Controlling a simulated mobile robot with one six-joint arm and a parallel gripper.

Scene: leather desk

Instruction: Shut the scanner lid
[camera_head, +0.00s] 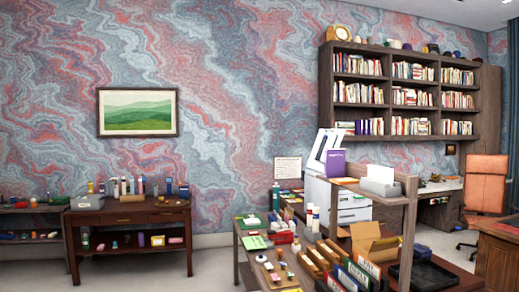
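A white office machine (350,205), which looks like the scanner, stands right of centre behind the desk shelf. A white raised panel with dark slots (322,148) tilts up above it and looks like its open lid; I cannot tell for sure. A purple upright item (335,164) stands in front of the panel and hides part of it. The shelf and items on it hide the lower right of the machine. My gripper is not in view.
A cluttered desk (250,278) with a raised wooden shelf (398,196) stands in front of the machine. An open cardboard box (372,243) and file folders crowd it. A brown side table (130,217) is at left. Bare floor (215,262) shows between them. An orange chair (486,183) is far right.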

